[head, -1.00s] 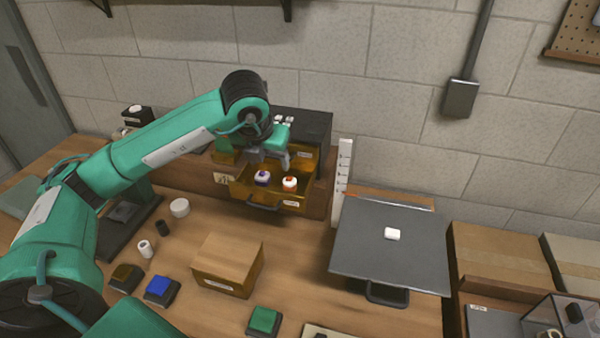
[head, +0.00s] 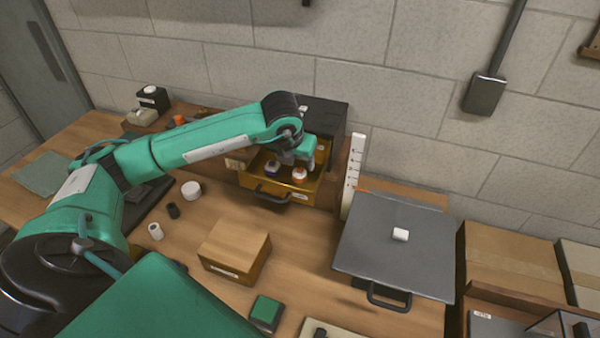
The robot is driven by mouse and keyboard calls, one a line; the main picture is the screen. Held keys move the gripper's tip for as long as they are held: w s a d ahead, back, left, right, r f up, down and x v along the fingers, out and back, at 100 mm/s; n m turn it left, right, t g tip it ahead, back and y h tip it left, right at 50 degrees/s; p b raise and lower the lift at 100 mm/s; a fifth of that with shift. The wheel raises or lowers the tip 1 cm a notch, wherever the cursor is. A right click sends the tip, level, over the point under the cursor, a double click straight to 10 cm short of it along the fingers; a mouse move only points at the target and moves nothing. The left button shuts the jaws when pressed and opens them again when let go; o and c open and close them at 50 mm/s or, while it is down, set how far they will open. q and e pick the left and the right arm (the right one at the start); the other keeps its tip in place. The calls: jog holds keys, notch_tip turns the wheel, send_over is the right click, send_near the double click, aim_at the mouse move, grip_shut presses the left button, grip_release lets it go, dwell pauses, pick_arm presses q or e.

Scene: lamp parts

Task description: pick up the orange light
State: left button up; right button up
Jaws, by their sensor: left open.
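My left gripper (head: 291,161) is open and points down over the drawer, close above and behind the two lights. Its fingertips are small here and partly hidden, and I cannot tell whether they touch a light. My right gripper is not in view.
A cardboard box (head: 235,250) and a green button block (head: 265,313) stand in front of the drawer. A grey panel (head: 392,255) with a white piece (head: 400,234) on it lies to the right. A white upright ruler (head: 352,178) stands between drawer and panel.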

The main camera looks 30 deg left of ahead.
aim_at(299, 170)
pick_arm(q)
jog(key=p+x, duration=0.2)
jog(key=x, duration=0.2)
jog(key=shift+w+f, duration=0.1)
jog(key=shift+f, duration=0.3)
jog(key=c, duration=1.1)
